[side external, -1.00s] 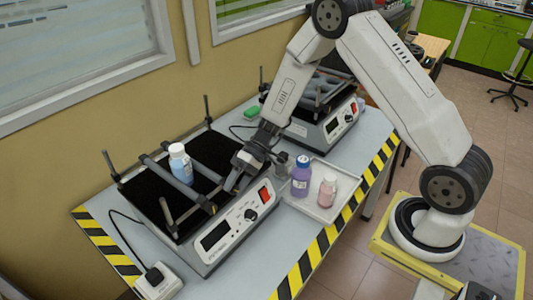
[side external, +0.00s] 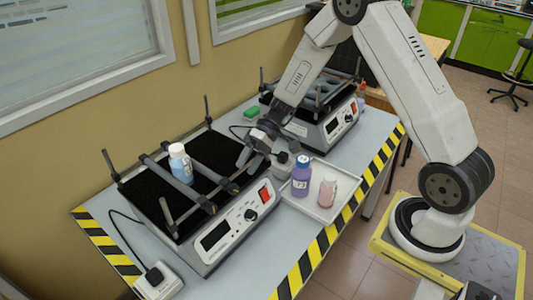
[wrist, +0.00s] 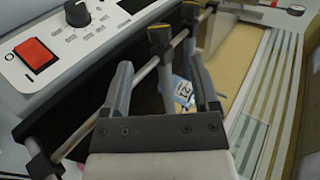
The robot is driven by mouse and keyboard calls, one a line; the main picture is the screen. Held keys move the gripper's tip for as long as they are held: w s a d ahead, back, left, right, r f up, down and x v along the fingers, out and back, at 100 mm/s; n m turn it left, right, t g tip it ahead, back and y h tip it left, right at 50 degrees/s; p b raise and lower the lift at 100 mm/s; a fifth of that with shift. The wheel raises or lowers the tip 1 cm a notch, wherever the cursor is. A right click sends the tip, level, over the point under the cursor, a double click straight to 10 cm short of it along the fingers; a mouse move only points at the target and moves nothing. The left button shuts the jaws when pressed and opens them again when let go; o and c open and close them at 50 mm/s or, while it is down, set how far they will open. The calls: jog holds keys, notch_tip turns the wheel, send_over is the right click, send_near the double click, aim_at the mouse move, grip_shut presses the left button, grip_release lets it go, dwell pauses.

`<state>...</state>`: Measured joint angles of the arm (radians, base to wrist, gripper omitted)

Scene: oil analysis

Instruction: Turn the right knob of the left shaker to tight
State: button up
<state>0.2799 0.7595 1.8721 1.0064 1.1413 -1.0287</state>
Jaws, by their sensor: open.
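The left shaker (side external: 212,257) has a black platform with crossing bars. Its right knob, a dark knob with a yellowish top (side external: 232,187), sits on a bar near the front edge; it also shows in the wrist view (wrist: 159,36). The other knob (side external: 210,208) is farther left, and in the wrist view (wrist: 191,11) it is beyond the first. My gripper (side external: 247,161) is open and empty, behind and above the right knob and apart from it. In the wrist view my fingertips (wrist: 160,68) frame the space just short of the right knob. The knob's tightness cannot be told.
A tray (side external: 322,211) with purple and pink bottles stands to the right. A second shaker (side external: 325,130) is behind.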

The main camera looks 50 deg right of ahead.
jog(key=shift+d+r, duration=0.45)
jog(key=shift+d, duration=0.15)
jog(key=shift+a, duration=0.1)
notch_tip(320, 180, up, 4)
jog(key=h, duration=1.1)
send_over(233, 185)
jog(key=shift+f, duration=0.2)
jog(key=shift+f, duration=0.15)
jog(key=shift+f, duration=3.75)
grip_shut()
